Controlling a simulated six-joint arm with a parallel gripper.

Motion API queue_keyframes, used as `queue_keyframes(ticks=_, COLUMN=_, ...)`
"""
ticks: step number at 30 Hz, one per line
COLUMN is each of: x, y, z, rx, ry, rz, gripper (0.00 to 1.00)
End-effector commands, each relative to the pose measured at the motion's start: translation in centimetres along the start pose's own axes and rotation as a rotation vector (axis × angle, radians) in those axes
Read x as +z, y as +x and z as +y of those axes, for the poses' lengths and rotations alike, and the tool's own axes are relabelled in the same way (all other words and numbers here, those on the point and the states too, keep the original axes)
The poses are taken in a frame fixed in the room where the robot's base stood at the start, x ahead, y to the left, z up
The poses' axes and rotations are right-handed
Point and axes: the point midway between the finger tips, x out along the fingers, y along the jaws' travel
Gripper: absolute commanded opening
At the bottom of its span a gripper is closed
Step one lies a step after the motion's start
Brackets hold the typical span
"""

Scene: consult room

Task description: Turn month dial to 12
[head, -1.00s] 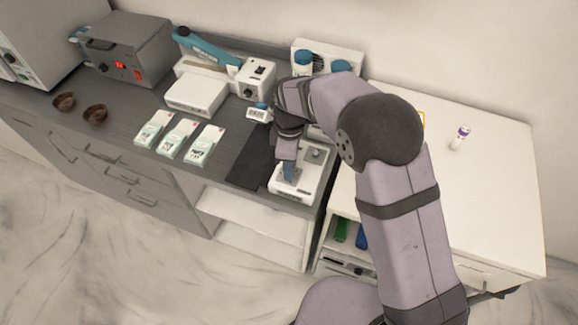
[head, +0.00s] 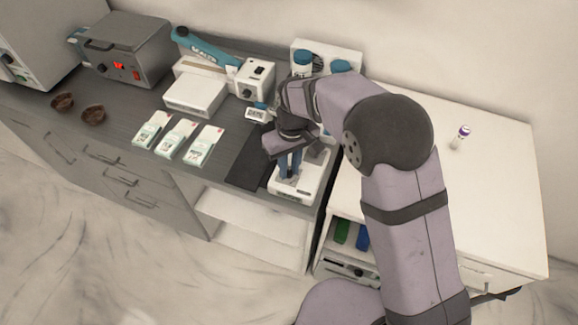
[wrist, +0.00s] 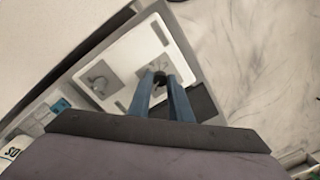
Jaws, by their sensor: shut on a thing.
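A white dial device (head: 306,190) stands near the right end of the grey counter, partly hidden by my arm in the head view. In the head view my gripper (head: 289,174) points down onto the device's top. The month numbers are not readable in either view.
A dark mat (head: 248,168) lies left of the device. Several white-and-green packets (head: 205,145) and a white box (head: 195,94) are further left. A small display (head: 257,113) stands behind. A white cabinet top (head: 450,210) with a purple-capped vial (head: 461,137) is to the right.

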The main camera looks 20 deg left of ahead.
Motion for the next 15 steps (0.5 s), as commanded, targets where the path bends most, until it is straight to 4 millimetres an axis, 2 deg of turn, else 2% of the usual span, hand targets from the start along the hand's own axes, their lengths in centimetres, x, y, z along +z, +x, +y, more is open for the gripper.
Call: queue_keyframes(ticks=15, x=-0.07, y=-0.19, z=-0.02, rx=-0.001, ry=0.491, rz=0.026, gripper=0.0)
